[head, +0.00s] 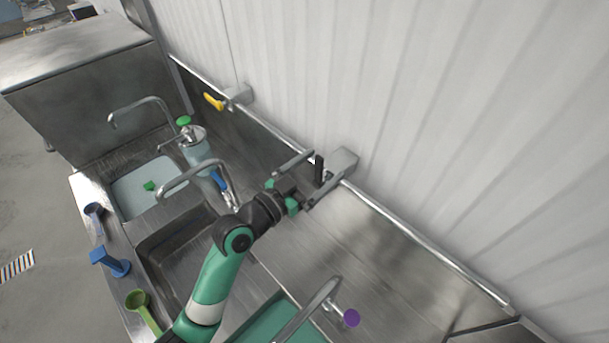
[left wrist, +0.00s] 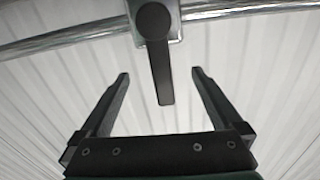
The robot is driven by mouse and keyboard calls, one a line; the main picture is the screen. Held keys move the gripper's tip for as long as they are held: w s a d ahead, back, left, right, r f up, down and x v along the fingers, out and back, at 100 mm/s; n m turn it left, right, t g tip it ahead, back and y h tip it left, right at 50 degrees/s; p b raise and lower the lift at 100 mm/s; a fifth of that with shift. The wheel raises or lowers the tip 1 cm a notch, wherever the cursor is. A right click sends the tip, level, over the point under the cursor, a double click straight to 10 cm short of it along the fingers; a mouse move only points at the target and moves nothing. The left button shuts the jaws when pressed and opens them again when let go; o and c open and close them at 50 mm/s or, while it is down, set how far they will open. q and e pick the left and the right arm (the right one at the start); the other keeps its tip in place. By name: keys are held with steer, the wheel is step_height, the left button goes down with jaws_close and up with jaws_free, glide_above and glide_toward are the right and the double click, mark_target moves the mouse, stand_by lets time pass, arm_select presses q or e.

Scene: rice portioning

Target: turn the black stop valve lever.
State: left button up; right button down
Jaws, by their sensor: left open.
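The black stop valve lever (head: 319,170) is on a grey valve box (head: 344,161) fixed to the pipe along the white wall. In the left wrist view the lever (left wrist: 160,66) hangs from its round hub, its free end pointing toward my gripper. My left gripper (head: 312,178) is open at the lever. In the left wrist view its two fingers (left wrist: 160,76) stand on either side of the lever's free end, with a gap on both sides. No contact shows. My right gripper is in neither view.
A yellow lever (head: 213,102) is on another valve farther left along the pipe (head: 430,245). Below are steel sinks with curved taps (head: 195,172), a tap with a purple knob (head: 351,318), and a dispenser (head: 197,148).

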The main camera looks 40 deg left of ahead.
arm_select(q)
steer(key=s+a+p, duration=0.1)
steer(key=s, duration=0.6)
steer(key=shift+s, duration=0.35)
steer(key=d+r+m+t+h+p, duration=0.1)
steer(key=d+r+m+t+p, duration=0.15)
steer(key=r, duration=0.95)
steer(key=d+r+m+t+h+p, duration=0.1)
steer(key=d+r+h+p, duration=0.2)
steer(key=r, duration=0.8)
steer(key=d+r+m+t+p, duration=0.1)
steer(key=d+r+t+p, duration=0.2)
steer(key=r, duration=0.9)
steer(key=s+a+r+n+t+y, duration=0.1)
steer(key=s+r+n+y, duration=0.1)
steer(key=r, duration=0.5)
steer(key=s+a+r+n+t+y+p, duration=0.1)
steer(key=s+r+n+t+y, duration=0.1)
steer(key=r, duration=0.6)
steer(key=shift+s+r+n+y+p, duration=0.3)
steer(key=shift+s+n+y, duration=0.3)
steer(key=shift+s+n, duration=0.85)
